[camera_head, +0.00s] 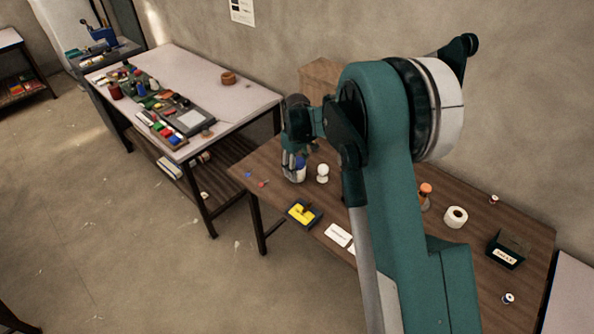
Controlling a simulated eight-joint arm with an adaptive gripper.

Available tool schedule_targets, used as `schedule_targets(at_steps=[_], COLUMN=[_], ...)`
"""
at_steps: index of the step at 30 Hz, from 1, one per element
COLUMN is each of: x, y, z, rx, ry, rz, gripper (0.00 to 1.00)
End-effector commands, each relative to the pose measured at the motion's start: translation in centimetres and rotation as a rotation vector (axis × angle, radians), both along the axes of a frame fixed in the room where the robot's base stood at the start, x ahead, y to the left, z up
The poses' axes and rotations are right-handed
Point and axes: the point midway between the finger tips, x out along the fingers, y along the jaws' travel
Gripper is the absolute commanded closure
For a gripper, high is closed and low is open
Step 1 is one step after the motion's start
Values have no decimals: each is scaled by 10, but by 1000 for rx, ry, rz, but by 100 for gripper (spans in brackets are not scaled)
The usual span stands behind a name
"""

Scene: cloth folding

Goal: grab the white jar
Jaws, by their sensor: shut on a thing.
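The white jar (300,175), with what looks like a blue lid, stands upright near the far left part of the brown wooden table (262,160). My gripper (294,167) reaches down from above and is shut on the jar, its fingers at the jar's upper part. The fingers and the jar overlap in this view, so part of the jar is hidden. It is too small to tell whether the jar's base touches the table.
A white rounded object (323,173) stands close right of the jar. A yellow-and-black box (303,213) and white cards (338,235) lie nearer. A paper roll (455,217), orange-topped bottle (425,195) and black box (508,249) are further right. My arm hides the table's middle.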

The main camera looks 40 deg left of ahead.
Motion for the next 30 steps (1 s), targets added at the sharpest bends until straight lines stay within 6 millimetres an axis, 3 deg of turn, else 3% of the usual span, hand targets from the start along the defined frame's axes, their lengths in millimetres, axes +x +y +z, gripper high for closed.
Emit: schedule_targets(at_steps=[8, 21, 30], x=[0, 0, 0], y=[0, 0, 0], z=[16, 77, 99], rx=[0, 0, 0], ry=[0, 0, 0], rz=[0, 0, 0], gripper=[78, 78, 78])
